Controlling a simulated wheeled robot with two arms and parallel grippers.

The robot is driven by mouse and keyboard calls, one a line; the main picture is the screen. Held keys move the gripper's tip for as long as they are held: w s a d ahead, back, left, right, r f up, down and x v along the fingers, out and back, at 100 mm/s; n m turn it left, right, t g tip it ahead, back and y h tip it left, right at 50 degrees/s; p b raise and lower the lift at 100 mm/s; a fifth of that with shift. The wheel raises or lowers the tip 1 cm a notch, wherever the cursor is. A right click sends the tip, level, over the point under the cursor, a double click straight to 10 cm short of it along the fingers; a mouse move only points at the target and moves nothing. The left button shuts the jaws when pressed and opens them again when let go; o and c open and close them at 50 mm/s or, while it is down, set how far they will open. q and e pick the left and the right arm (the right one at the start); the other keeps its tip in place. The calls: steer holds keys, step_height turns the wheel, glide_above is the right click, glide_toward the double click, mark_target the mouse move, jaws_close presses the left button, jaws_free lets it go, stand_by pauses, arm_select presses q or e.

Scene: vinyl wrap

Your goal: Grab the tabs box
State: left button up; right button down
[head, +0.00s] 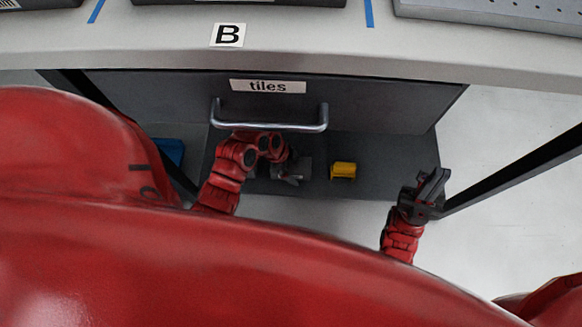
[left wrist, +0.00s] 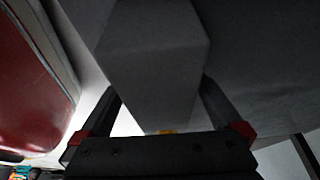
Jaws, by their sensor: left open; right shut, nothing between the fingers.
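A grey box (left wrist: 158,50) fills the upper middle of the left wrist view, reaching down between the two fingers of my left gripper (left wrist: 160,105). The fingers are open, one on each side of it; I cannot tell if they touch it. In the head view my left gripper (head: 290,177) is low in the open drawer beneath the handle, at a small grey shape that it partly hides. No tabs label is readable on any box.
The grey table edge (head: 330,55) with sign B overhangs. A blue object (head: 168,152) is at left.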

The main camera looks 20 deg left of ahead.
arm_select(q)
steer(key=shift+f, duration=0.15)
steer(key=c, duration=1.5)
